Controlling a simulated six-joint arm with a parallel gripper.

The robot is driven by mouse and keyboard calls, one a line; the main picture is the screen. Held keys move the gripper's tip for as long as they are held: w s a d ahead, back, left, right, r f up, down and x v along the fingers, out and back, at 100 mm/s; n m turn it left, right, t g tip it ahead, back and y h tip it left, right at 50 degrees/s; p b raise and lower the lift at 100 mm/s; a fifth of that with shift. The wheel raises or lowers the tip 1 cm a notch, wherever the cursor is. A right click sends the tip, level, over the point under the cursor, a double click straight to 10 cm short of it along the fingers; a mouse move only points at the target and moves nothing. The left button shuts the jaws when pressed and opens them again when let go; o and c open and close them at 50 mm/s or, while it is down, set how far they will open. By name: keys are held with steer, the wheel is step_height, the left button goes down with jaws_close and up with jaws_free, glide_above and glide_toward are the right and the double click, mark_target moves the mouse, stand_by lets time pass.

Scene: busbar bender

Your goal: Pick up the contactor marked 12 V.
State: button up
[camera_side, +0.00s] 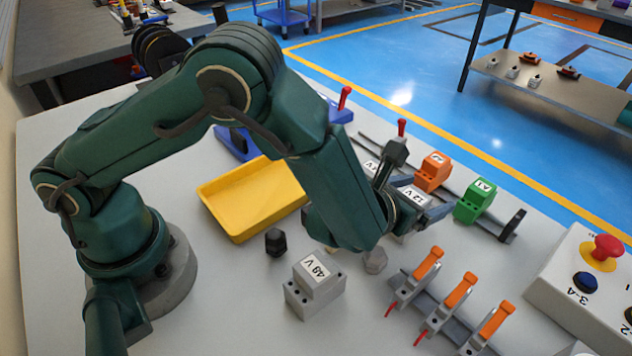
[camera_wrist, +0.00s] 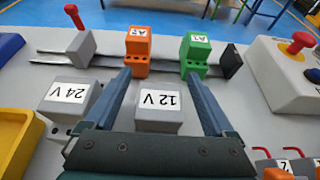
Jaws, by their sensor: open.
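The contactor marked 12 V (camera_wrist: 158,112) is a grey block with a white label. In the wrist view it stands between the two fingers of my gripper (camera_wrist: 158,76), with a visible gap at the right finger. In the side view my gripper (camera_side: 424,197) is over the 12 V contactor (camera_side: 414,198), and the fingers and wrist hide much of it. My gripper is open and holds nothing. A similar contactor marked 24 V (camera_wrist: 67,97) stands to the left in the wrist view. Another marked 48 V (camera_side: 316,287) stands nearer the front in the side view.
An orange block (camera_side: 433,172) and a green block (camera_side: 475,201) sit on a rail just beyond the 12 V contactor. A yellow tray (camera_side: 240,205) lies left. Orange-handled clamps (camera_side: 460,292) and a red-button box (camera_side: 590,275) are right. A black knob (camera_side: 275,242) stands by the tray.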

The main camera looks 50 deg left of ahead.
steer(key=shift+w, duration=0.1)
jaws_close()
stand_by(0.3)
